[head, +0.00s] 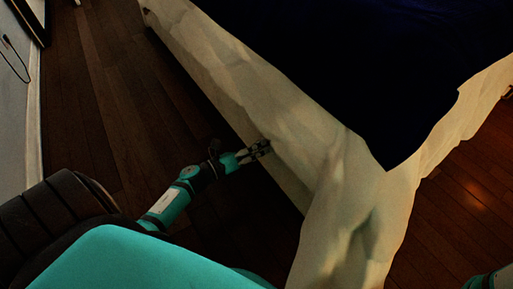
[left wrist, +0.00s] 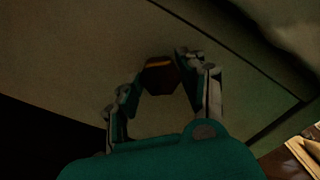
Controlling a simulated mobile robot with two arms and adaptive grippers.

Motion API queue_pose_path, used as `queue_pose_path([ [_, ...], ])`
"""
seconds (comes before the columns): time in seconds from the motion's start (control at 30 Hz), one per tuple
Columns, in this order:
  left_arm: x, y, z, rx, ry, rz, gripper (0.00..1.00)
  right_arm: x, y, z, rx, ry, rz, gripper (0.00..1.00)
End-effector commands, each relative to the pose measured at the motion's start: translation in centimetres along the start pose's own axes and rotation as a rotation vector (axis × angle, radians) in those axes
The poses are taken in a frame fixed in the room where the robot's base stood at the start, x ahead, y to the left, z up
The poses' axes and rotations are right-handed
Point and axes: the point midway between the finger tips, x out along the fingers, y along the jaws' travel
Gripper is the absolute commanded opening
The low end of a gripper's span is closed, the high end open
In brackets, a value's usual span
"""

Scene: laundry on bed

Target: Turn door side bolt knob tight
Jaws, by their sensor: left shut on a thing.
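The bolt knob (left wrist: 160,76) is a dark brown, faceted knob with a lighter orange band, seen in the left wrist view on the side of the bed frame (left wrist: 110,45). My left gripper (head: 261,149) reaches the side of the bed below the draped sheet in the head view. In the left wrist view its fingers stand on both sides of the knob, shut on it. The knob is too small and dark to make out in the head view. My right gripper is not visible; only a bit of teal shows at the lower right corner.
A pale sheet (head: 345,190) hangs over the bed's side and corner, with a dark blue cover (head: 370,70) on top. The dark wooden floor (head: 120,90) is clear to the left of the bed. A wall (head: 15,120) with a cable stands at the far left.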

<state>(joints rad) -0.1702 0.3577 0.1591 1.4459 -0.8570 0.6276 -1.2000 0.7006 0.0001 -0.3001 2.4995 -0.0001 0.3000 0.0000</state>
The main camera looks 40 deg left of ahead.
Motion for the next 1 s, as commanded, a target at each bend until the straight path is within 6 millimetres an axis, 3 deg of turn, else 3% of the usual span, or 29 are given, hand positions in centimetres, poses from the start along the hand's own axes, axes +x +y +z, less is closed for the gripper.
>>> queue_pose_path([
  [0.07,-0.1,0.1,-0.1,-0.001,0.001,0.003,0.09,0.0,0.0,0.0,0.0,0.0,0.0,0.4],
  [0.1,-0.1,0.1,-0.1,-0.001,0.001,0.003,0.46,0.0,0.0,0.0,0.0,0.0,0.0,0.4],
  [0.23,0.0,0.1,-0.1,-0.001,0.001,0.002,0.63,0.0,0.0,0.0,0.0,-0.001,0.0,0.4],
  [0.63,-1.0,0.1,-0.1,-0.002,0.002,0.002,0.64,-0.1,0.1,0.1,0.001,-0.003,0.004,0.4],
  [1.0,-8.4,0.1,-0.1,-0.002,0.002,0.005,0.64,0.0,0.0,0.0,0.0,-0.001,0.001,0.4],
])
